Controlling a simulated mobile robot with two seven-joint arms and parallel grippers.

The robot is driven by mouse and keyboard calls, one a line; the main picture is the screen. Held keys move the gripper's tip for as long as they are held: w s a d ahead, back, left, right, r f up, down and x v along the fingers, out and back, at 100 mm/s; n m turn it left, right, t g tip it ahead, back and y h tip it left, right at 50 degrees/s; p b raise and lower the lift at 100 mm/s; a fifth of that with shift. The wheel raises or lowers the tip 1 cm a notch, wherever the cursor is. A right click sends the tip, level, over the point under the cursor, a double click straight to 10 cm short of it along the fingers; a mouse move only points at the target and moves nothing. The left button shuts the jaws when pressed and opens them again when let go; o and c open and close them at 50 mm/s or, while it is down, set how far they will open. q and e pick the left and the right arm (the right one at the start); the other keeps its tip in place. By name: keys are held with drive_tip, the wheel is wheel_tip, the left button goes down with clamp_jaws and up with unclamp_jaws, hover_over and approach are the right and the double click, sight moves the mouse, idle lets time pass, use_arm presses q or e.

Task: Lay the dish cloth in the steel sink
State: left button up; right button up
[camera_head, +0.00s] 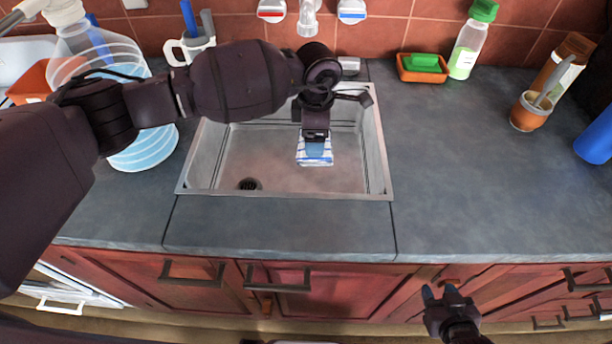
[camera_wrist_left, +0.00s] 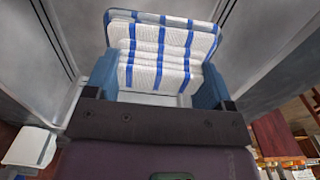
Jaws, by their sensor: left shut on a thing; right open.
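The dish cloth (camera_head: 315,158) is white with blue stripes. It is over the steel sink (camera_head: 230,165), inside its outline in the head view. My left gripper (camera_head: 317,146) points down and is shut on the cloth. In the left wrist view the folded cloth (camera_wrist_left: 160,55) sits between the two blue fingers of my left gripper (camera_wrist_left: 155,80), with the grey sink walls around it. I cannot tell whether the cloth touches the sink floor. My right gripper (camera_head: 447,294) is open and empty, low in front of the red cabinets.
A tap (camera_head: 308,20) stands behind the sink. A large clear water jug (camera_head: 145,148) is left of it. A green sponge in an orange tray (camera_head: 422,76), a soap bottle (camera_head: 472,45) and an orange pot (camera_head: 530,112) stand at the right. The counter (camera_head: 470,170) right of the sink is clear.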

use_arm(q)
wheel_tip(320, 180, down, 16)
drive_tip(key=shift+f+b, duration=0.2)
drive_tip(key=shift+b, duration=0.75)
drive_tip(key=shift+a+f, duration=0.1)
drive_tip(key=shift+f, duration=0.1)
drive_tip(key=o, duration=0.9)
drive_tip(key=shift+c, duration=0.2)
drive_tip(key=shift+r, duration=0.1)
wheel_tip(320, 180, up, 12)
drive_tip(key=shift+r+p, duration=0.1)
drive_tip(key=shift+p, duration=0.65)
